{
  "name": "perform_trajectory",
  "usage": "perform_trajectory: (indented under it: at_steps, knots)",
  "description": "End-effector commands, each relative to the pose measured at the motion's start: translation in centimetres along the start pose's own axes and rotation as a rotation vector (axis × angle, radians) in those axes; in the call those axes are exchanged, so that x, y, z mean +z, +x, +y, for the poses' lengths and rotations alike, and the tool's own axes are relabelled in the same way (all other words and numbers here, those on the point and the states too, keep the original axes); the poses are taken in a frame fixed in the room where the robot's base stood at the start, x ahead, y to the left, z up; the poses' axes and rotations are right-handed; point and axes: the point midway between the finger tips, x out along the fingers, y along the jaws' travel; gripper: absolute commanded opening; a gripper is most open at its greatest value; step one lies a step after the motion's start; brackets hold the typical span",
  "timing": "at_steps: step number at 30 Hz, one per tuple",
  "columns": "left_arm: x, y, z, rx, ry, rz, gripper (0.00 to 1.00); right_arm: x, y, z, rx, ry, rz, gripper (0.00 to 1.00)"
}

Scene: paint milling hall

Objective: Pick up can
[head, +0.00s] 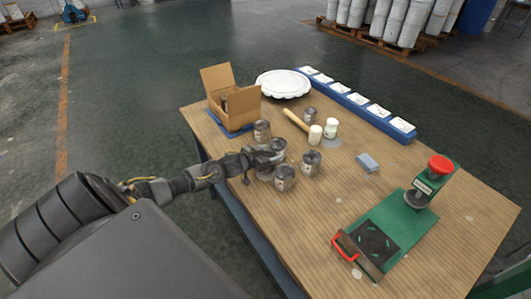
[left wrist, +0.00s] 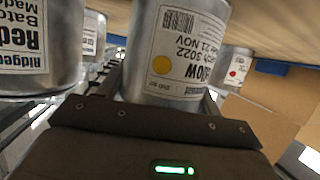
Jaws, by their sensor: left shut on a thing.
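Several grey metal cans with white labels stand on the wooden table. My left gripper (head: 270,157) reaches in from the left and is shut on a can (head: 278,145). In the left wrist view this can (left wrist: 178,50) sits between the fingers, its label upside down with a yellow dot. I cannot tell whether it is clear of the table. A can with a "Red" label (left wrist: 35,45) is close beside the gripper; a can with a red dot (left wrist: 237,65) is farther off. Other cans stand to the right (head: 311,163) and in front (head: 284,178). My right gripper is not in view.
An open cardboard box (head: 240,108) stands at the table's left corner, near a white scalloped dish (head: 283,84). A green press (head: 395,225) stands right; a blue strip (head: 350,97) lines the back.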

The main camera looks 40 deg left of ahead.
Motion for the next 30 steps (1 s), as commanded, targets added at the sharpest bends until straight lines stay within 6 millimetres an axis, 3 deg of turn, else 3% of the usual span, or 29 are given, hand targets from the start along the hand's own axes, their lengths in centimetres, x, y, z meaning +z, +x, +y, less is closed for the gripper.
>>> perform_trajectory:
  at_steps: [3, 13, 20, 28, 30]
  knots:
    - [-0.1, 0.0, 0.0, 0.0, 0.0, 0.003, 0.32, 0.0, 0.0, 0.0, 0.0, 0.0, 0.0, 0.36]
    - [-0.6, -0.2, -0.1, 0.0, 0.001, 0.003, 0.32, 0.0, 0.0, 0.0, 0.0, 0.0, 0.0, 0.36]
    - [-3.2, -1.2, 0.0, 0.001, 0.003, 0.005, 0.32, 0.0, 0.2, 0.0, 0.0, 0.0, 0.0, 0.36]
    - [-7.0, -8.2, -1.5, 0.002, 0.011, -0.001, 0.32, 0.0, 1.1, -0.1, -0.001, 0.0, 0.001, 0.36]
    - [-6.6, -10.0, -2.0, 0.001, 0.007, -0.006, 0.32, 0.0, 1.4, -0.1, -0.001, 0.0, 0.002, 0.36]
